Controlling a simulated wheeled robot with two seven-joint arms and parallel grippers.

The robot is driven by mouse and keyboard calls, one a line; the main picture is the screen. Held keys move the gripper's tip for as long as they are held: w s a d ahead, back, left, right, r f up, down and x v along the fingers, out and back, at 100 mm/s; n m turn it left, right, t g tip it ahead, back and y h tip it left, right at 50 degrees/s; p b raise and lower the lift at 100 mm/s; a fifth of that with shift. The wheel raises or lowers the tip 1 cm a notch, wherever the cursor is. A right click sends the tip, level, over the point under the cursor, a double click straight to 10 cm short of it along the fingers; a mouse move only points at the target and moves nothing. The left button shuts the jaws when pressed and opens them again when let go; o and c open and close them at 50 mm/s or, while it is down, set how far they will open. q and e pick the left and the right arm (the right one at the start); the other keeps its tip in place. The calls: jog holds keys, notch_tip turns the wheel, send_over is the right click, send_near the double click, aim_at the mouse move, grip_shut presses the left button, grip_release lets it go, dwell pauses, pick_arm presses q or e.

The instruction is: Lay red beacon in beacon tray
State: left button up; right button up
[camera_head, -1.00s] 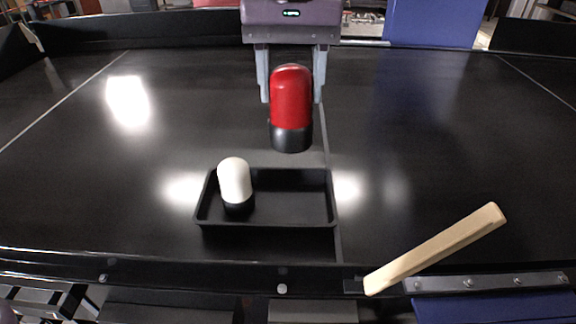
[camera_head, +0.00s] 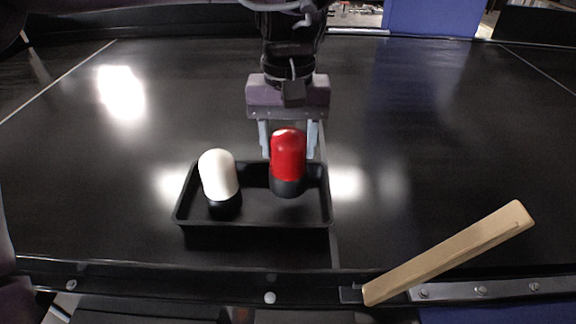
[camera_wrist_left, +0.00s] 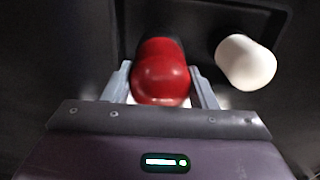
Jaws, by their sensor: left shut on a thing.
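The red beacon (camera_head: 288,155), a red dome on a black base, is upright at the right part of the beacon tray (camera_head: 255,226). My left gripper (camera_head: 289,150) is shut on it from behind. In the left wrist view the red beacon (camera_wrist_left: 162,72) sits between the two fingers (camera_wrist_left: 160,88). I cannot tell whether its base touches the tray floor. A white beacon (camera_head: 217,174) with a black base stands in the left part of the tray; its white dome (camera_wrist_left: 245,62) also shows in the left wrist view. My right gripper is not in view.
The tray lies on a wide black conveyor belt (camera_head: 430,150). A pale wooden bar (camera_head: 450,252) lies across the front rail on the right. The belt is clear to the left and right of the tray.

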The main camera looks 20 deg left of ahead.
aim_at(288, 162)
pick_arm(q)
jog(key=f, duration=0.3)
jog(key=shift+s+d+f, duration=0.1)
jog(key=shift+s+f, duration=0.15)
jog(key=shift+f, duration=0.1)
jog(key=shift+w+f, duration=0.2)
jog(key=shift+f, duration=0.15)
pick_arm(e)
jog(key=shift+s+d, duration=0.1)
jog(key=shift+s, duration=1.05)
pick_arm(q)
jog(key=shift+s, duration=0.1)
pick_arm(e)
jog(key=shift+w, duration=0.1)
pick_arm(q)
jog(key=shift+f, duration=0.1)
jog(key=o, duration=1.1)
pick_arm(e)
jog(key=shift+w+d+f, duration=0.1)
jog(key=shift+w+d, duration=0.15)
